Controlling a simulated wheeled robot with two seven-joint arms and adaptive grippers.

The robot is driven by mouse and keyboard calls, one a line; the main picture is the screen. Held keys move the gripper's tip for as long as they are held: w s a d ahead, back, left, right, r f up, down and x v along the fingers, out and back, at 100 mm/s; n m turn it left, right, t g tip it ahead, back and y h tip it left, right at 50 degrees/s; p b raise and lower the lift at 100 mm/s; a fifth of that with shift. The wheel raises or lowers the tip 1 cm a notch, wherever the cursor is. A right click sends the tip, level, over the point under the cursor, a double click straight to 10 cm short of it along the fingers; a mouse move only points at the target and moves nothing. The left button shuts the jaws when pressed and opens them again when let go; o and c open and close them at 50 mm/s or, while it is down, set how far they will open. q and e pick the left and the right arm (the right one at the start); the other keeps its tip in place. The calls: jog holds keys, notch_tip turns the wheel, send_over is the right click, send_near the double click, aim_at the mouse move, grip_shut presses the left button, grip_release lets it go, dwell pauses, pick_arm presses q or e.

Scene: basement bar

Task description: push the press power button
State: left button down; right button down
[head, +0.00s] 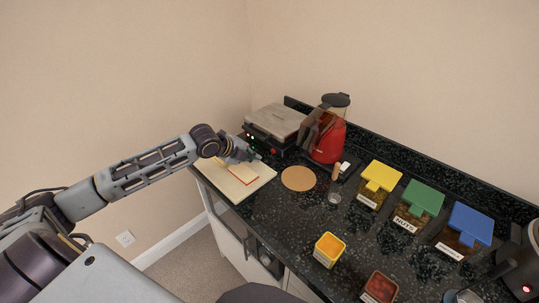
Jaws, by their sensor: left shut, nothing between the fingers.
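The press (277,121), with a pale flat lid and a dark base, stands at the far left end of the black counter. Small lit red and green spots (250,137) show at its left front, and a red spot (273,151) sits on its front right. Which of these is the power button is too small to tell. My left gripper (250,154) is shut and empty, right by the front left of the press. The gripper and wrist hide part of that front, so I cannot tell whether they touch. My right gripper is out of view.
A cutting board with a sandwich-like item (243,174) lies below my left gripper. A round cork mat (298,178), a red blender (327,137) and yellow (381,176), green (423,197) and blue (471,223) lidded bins stand to the right.

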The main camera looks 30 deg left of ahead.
aim_at(263, 164)
pick_arm(q)
jog(key=shift+x, duration=3.3)
jog(key=shift+w+d+r, duration=0.1)
jog(key=shift+w+d, duration=0.15)
jog(key=shift+w, duration=0.35)
jog(key=shift+w+d+r, duration=0.1)
jog(key=shift+w+d, duration=0.15)
jog(key=shift+w, duration=0.35)
jog(key=shift+w+d+f+p, duration=0.1)
jog(key=shift+w+d+p, duration=0.15)
jog(key=shift+w, duration=0.4)
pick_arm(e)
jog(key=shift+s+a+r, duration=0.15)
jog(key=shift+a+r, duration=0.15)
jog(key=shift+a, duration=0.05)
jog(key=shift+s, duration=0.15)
pick_arm(q)
jog(key=shift+w, duration=0.1)
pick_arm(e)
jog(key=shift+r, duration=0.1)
